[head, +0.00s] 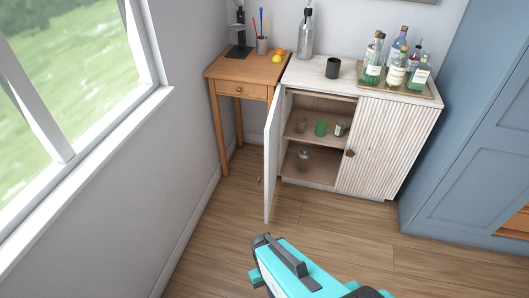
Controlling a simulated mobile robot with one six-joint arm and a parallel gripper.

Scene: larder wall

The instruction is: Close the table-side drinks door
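The drinks cabinet (390,138) is whitewashed wood with a ribbed front. Its table-side door (271,160) is the left one, and it stands wide open, swung out toward me and seen almost edge-on. A small brass knob (259,180) shows on the left side of this door, low down. The right door (372,148) is shut and has a brass knob (350,153). My teal arm reaches in from the bottom edge, its dark end below the open door and apart from it in the picture. I cannot make out any gripper fingers.
A tray (433,97) of bottles and a black cup (333,67) sit on top. A wooden side table (222,66) stands left, a blue cupboard (470,150) right. The floor (215,235) is clear.

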